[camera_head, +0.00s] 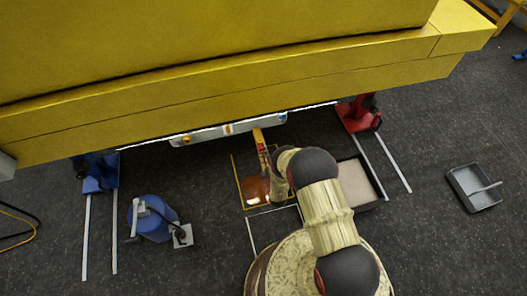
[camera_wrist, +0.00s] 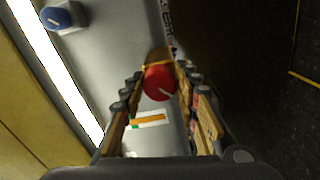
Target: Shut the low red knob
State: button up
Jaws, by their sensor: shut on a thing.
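The red knob (camera_wrist: 158,84), round with a pale line on its face, is on a grey panel (camera_wrist: 95,60). In the wrist view it lies between the two fingers of my gripper (camera_wrist: 160,74), which is shut on it. In the head view my arm reaches up to the grey panel (camera_head: 210,135) under the yellow boom. There the red knob cannot be made out, and the arm hides part of the fingers.
A blue knob (camera_wrist: 58,18) is on the same panel. The yellow boom (camera_head: 200,110) hangs close above.

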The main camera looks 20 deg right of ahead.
jog(key=shift+n, duration=0.4)
jog(key=o, duration=1.1)
jog(key=shift+o, duration=0.2)
jog(key=s, duration=1.2)
jog(key=shift+f, duration=0.2)
jog(key=shift+a, duration=0.1)
